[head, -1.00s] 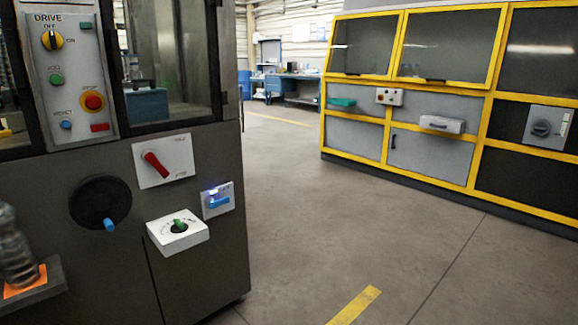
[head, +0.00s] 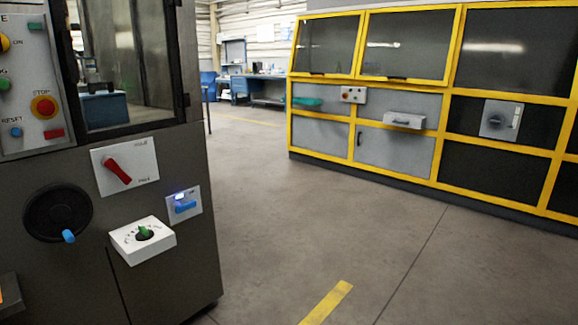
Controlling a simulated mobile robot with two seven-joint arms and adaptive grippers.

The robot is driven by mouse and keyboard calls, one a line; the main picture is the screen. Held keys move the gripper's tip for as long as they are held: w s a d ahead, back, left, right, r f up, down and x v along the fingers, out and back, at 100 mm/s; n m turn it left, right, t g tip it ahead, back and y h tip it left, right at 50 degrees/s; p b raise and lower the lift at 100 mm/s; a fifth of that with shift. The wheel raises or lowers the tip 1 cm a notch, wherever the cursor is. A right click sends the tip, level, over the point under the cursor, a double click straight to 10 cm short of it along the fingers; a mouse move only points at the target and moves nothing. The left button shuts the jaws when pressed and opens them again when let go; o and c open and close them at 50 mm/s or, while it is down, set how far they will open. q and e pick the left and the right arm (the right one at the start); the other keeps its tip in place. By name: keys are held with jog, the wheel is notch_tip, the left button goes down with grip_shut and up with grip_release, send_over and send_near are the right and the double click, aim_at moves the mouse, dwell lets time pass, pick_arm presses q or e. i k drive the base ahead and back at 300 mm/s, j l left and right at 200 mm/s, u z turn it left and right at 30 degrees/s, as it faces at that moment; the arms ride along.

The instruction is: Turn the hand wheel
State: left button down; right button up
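The hand wheel (head: 58,212) is a black disc on the dark front of the machine at the left of the head view. Its blue handle (head: 68,236) sticks out at the lower right of the disc. Neither of my grippers shows in the head view, so their state is hidden.
Beside the wheel are a red lever switch (head: 118,172), a white box with a green knob (head: 143,236) and a blue-handled switch (head: 184,204). Yellow-framed cabinets (head: 440,100) stand at the right. The grey floor (head: 330,220) between is clear. A blue workbench (head: 250,85) stands far back.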

aim_at(56, 212)
jog(key=j, duration=0.7)
jog(key=k+j, duration=0.1)
jog(key=j, duration=0.6)
jog(key=k+j, duration=0.4)
jog(key=j, duration=0.25)
jog(key=k+j+u, duration=0.1)
jog(key=k+j, duration=0.1)
jog(key=j, duration=0.1)
